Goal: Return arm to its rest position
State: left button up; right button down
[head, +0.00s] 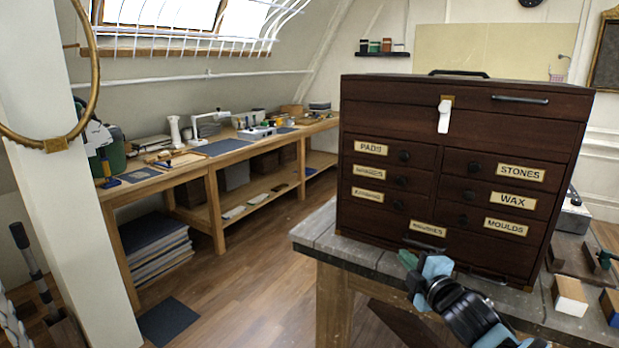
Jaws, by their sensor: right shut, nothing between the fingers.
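My right gripper (416,262) is shut and empty. It is in front of the lower part of a dark wooden drawer chest (450,136), near the front edge of the grey plank table (364,254). I cannot tell whether it touches the chest. Its arm comes in from the bottom right. The chest's drawers look shut, with labels such as PADS, STONES, WAX and MOULDS; the gripper overlaps the bottom drawer (470,249). My left gripper is out of view.
Wooden blocks with coloured faces (570,296) lie on the table at the right. A long workbench (190,172) with tools runs along the left wall. A pale post (66,180) stands at the left. The wooden floor (240,280) between bench and table is mostly clear.

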jog(key=s+a+f+m+g, duration=0.2)
jog(key=s+f+m, duration=0.2)
jog(key=s+f, duration=0.65)
jog(key=s+a+f+m+g, duration=0.25)
jog(key=s+f, duration=0.45)
jog(key=f, duration=0.6)
jog(key=s+f+m+g, duration=0.1)
jog(key=s+f+m, duration=0.2)
jog(key=s, duration=0.6)
jog(key=s+f+m+g+h, duration=0.1)
jog(key=s+f+m, duration=0.2)
jog(key=s, duration=0.7)
jog(key=s+d+f+m+g, duration=0.1)
jog(key=s+f+m, duration=0.3)
jog(key=s, duration=0.6)
notch_tip(320, 180, down, 2)
jog(key=shift+s+f+h, duration=0.1)
jog(key=shift+s+h, duration=0.05)
jog(key=shift+h, duration=0.25)
jog(key=shift+g, duration=0.25)
